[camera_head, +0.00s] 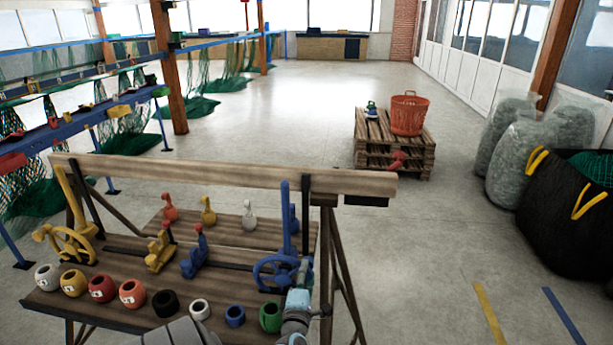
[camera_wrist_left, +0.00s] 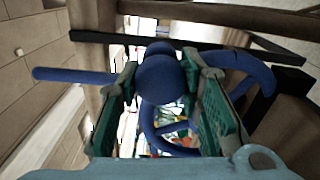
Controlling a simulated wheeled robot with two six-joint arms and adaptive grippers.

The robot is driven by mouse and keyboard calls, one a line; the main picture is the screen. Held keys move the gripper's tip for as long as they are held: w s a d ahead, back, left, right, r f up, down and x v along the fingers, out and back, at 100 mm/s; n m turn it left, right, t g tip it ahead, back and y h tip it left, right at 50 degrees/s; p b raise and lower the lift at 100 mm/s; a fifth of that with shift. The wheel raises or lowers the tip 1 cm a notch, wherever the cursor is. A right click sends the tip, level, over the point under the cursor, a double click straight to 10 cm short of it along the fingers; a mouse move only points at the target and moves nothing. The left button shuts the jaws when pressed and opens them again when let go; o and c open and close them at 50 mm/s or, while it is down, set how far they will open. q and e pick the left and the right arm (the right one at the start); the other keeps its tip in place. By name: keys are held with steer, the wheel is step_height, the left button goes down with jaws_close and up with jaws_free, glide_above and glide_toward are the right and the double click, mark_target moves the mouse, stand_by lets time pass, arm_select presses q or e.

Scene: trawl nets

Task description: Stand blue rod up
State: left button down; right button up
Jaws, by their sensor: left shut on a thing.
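The blue rod (camera_head: 285,215) stands about upright in the head view, at the right end of the wooden bench, above a blue handwheel (camera_head: 274,272). In the left wrist view the rod (camera_wrist_left: 75,75) runs out to the left from a rounded blue part between the fingers. The blue wheel (camera_wrist_left: 250,70) curves behind and to the right of them. My left gripper (camera_head: 302,270) is at the base of the rod beside the wheel. In the wrist view its green-padded fingers (camera_wrist_left: 163,95) are shut on the rounded blue part of the rod. My right gripper is not in view.
Yellow (camera_head: 160,252) and blue (camera_head: 195,255) fittings stand mid-bench. Several coloured rings, including a green one (camera_head: 270,317), line the front edge. A pallet (camera_head: 370,155) stands behind, with clear floor around it.

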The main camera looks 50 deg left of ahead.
arm_select(q)
steer(key=shift+d+f, duration=0.1)
steer(key=shift+f, duration=0.1)
steer(key=c, duration=1.1)
jaws_free()
steer(key=v, duration=1.2)
steer(key=shift+s+r, duration=0.1)
